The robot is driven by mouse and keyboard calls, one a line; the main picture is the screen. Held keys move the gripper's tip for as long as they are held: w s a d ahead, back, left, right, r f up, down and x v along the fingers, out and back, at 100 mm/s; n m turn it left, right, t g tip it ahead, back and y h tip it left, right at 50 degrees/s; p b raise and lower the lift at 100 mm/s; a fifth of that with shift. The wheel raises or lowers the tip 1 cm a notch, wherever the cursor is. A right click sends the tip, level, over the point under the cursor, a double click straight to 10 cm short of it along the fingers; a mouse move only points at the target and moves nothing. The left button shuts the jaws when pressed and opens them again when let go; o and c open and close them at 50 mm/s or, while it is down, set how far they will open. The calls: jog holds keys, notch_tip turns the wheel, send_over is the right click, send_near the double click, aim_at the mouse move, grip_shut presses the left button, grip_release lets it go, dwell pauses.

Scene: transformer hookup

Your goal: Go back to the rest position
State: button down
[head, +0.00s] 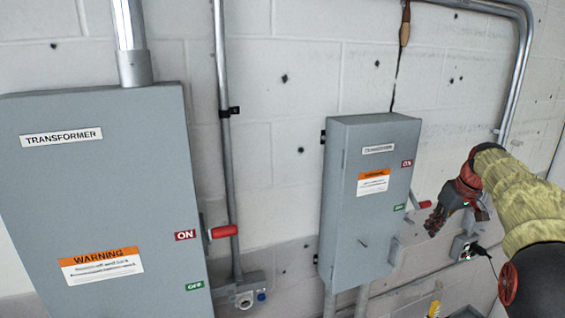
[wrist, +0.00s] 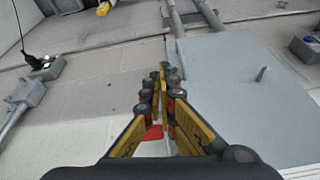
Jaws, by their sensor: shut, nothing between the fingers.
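My gripper (head: 437,222) is at the right of the head view, beside the smaller grey box (head: 340,215) on the wall. In the wrist view its fingers (wrist: 163,75) are together with nothing between them. The box's grey face fills the right of the wrist view (wrist: 240,90). A red piece, partly hidden by the fingers, shows just left of them in the wrist view (wrist: 153,133). A red handle (head: 424,205) is at the box's right side in the head view, near my gripper. I cannot tell whether they touch.
A large transformer box (head: 95,200) with a red handle (head: 223,231) stands at the left. Conduits run up the wall. A small socket box with a black cable (wrist: 35,63) is on the wall. A wooden-handled tool (head: 405,28) hangs above the smaller box.

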jog(key=s+a+f+b, duration=0.8)
jog(key=s+a+f, duration=0.1)
jog(key=s, duration=0.4)
jog(key=s+a+f+m+t+b, duration=0.1)
jog(key=s+a+f+b, duration=0.7)
jog(key=s, duration=0.5)
jog(key=s+a+f+m+h+b, duration=0.1)
jog(key=s+a+f+b, duration=0.8)
jog(key=f, duration=0.5)
jog(key=s+a, duration=0.2)
jog(key=s, duration=0.1)
jog(key=shift+s+a, duration=0.35)
jog(key=shift+s, duration=0.05)
